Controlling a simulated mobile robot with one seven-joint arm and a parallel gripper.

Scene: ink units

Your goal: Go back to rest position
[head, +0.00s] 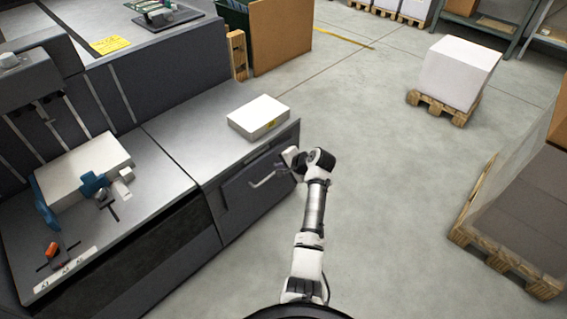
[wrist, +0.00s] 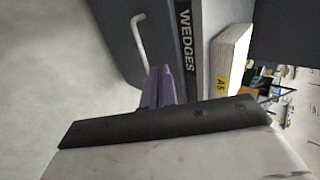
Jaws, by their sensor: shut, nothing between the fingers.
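My gripper (head: 286,158) is at the end of my raised arm, beside the right front corner of the grey counter (head: 172,128). Its fingers (wrist: 160,88) show in the wrist view, shut and empty. A drawer front (head: 240,190) with a pale bar handle (head: 263,181) is just left of my gripper in the head view. The handle also shows in the wrist view (wrist: 141,40), close past the fingertips; I see no grip on it. Whether the hand touches the drawer front I cannot tell.
A white paper stack (head: 258,117) lies on the counter near my gripper. A larger stack (head: 84,170) with blue guides lies at left. A pallet with a white block (head: 460,72) and a pallet with a box (head: 515,225) stand at right. The floor between (head: 385,170) is clear.

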